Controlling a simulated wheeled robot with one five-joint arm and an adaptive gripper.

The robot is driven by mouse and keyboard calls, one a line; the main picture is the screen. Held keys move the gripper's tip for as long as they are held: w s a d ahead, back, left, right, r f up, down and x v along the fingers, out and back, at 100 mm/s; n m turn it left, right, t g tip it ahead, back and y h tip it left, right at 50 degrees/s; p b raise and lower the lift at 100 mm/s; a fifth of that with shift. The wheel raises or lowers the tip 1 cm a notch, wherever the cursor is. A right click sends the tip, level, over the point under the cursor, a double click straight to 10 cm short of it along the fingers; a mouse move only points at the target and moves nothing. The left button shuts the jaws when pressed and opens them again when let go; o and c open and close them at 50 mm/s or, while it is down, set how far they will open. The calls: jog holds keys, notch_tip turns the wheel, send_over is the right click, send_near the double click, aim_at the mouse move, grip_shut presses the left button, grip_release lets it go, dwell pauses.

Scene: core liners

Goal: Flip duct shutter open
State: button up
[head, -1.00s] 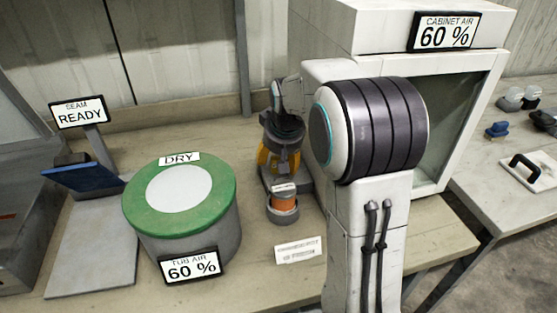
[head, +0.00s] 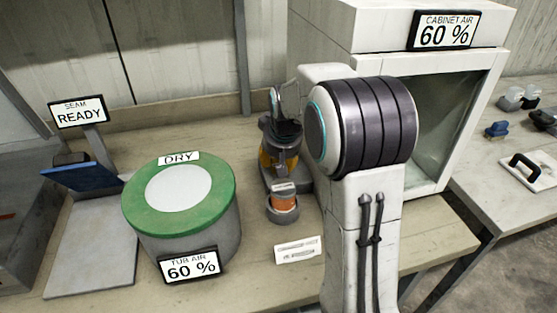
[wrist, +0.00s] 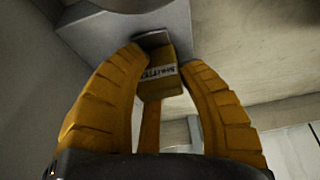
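A small yellow block (wrist: 155,80), its partly readable label seeming to say "SHUTTER", shows between my fingers in the wrist view. A grey cap is at its top and a yellow strip shows below it. My gripper (wrist: 165,62) has two curved yellow fingers, one on each side of the block, very near its sides. I cannot tell whether both fingers press on it. In the head view my gripper (head: 280,160) is small, behind the jar and left of my arm. The shutter cannot be made out clearly there.
A green-lidded tub (head: 215,208) marked "DRY" stands left of my gripper. An orange jar in a grey cup (head: 283,213) stands just in front. A white cabinet (head: 340,30) is to the right. A grey curved part (wrist: 110,30) lies beyond my fingers in the wrist view.

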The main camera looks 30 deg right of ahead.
grip_shut()
jog(key=shift+w+d+r+p, duration=0.15)
jog(key=shift+w+p, duration=0.15)
jog(key=shift+w, duration=0.45)
jog(key=shift+w+d+f+p, duration=0.1)
jog(key=shift+w+d+p, duration=0.2)
jog(key=shift+w, duration=0.5)
jog(key=shift+w+d+r+p, duration=0.1)
jog(key=shift+w+p, duration=0.25)
jog(key=shift+w, duration=0.4)
jog(key=shift+c, duration=0.2)
grip_release()
jog(key=o, duration=0.3)
jog(key=shift+w+d, duration=0.15)
jog(key=o, duration=0.4)
